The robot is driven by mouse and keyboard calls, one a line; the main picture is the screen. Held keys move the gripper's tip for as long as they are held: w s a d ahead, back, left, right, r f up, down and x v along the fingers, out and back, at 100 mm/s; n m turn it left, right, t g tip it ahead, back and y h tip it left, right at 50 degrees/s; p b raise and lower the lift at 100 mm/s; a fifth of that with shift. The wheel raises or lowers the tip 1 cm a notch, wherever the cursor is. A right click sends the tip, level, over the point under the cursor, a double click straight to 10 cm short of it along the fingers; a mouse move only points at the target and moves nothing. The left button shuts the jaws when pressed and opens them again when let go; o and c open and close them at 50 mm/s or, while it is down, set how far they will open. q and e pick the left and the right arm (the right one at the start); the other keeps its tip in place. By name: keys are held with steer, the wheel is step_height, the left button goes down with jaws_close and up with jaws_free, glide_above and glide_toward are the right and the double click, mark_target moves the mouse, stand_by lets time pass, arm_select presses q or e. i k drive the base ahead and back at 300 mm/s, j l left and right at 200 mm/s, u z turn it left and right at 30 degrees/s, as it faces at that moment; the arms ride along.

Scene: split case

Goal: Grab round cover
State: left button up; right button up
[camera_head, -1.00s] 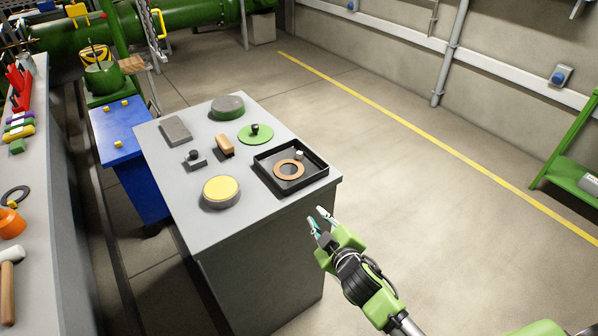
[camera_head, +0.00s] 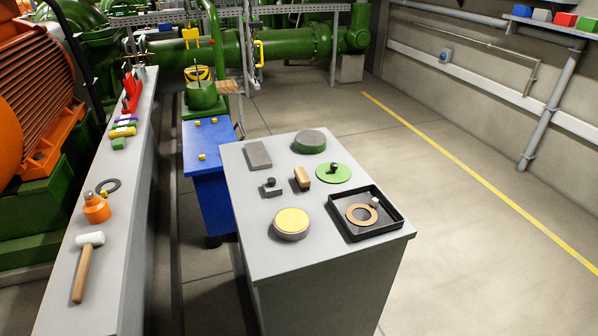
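A round green cover (camera_head: 333,174) with a dark knob lies flat on the grey cabinet top (camera_head: 258,250), towards its back right. It is behind the black square tray and apart from it. A round case part with a green side and grey top (camera_head: 309,142) sits behind the cover. A similar round part with a yellow top (camera_head: 291,223) sits near the front of the cabinet top. Neither of my grippers shows in the head view now.
A black tray (camera_head: 337,222) holds a copper-coloured ring (camera_head: 361,214) and a small pale piece. A grey block (camera_head: 257,155), a wooden-brown block (camera_head: 302,179) and a dark knobbed piece (camera_head: 271,188) lie nearby. A workbench (camera_head: 115,260) stands left. Floor on the right is clear.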

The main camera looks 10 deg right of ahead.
mark_target(331, 173)
steer(key=i+l+u, duration=0.1)
steer(key=l+u, duration=1.05)
steer(key=i+l, duration=0.05)
steer(key=l, duration=0.1)
